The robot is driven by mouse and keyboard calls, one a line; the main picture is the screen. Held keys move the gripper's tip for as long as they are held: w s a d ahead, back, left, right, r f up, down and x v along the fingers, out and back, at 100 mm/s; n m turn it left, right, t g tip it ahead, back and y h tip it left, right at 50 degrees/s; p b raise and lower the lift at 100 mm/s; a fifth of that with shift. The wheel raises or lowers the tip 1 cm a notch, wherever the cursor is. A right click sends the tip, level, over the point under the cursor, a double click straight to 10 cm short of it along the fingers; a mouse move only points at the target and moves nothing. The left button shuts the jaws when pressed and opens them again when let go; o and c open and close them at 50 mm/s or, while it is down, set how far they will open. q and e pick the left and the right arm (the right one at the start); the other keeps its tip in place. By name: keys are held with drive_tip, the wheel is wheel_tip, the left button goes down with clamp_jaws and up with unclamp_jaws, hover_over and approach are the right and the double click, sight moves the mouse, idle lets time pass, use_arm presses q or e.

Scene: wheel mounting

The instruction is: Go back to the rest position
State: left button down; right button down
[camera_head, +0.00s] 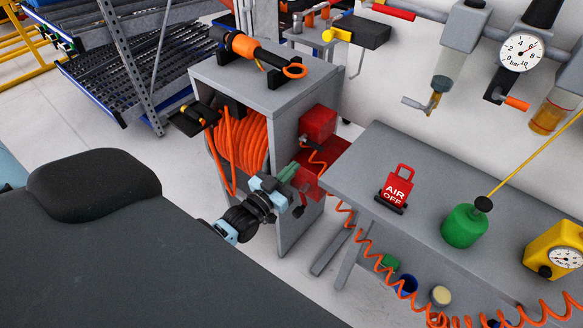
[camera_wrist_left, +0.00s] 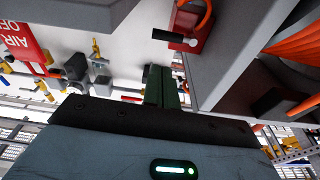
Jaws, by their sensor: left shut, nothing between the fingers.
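My left gripper (camera_head: 290,170) is in front of the grey cabinet (camera_head: 285,95), near its front right edge and left of the red box (camera_head: 318,122). Its green fingers are shut and empty, and they point up and to the right in the head view. In the left wrist view the shut fingers (camera_wrist_left: 161,84) stand side by side at the centre. The cabinet appears at the right there, with the orange hose (camera_wrist_left: 290,45). My right gripper is not in view.
The cabinet holds a coiled orange hose (camera_head: 242,140) and an orange-black tool (camera_head: 250,48) on top. A grey table (camera_head: 440,215) carries a red AIR OFF sign (camera_head: 397,187), a green bottle (camera_head: 464,226) and a yellow gauge (camera_head: 555,250). A coiled orange air line hangs below. Floor shows left of the cabinet.

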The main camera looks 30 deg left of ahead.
use_arm(q)
drive_tip(key=shift+f, duration=0.1)
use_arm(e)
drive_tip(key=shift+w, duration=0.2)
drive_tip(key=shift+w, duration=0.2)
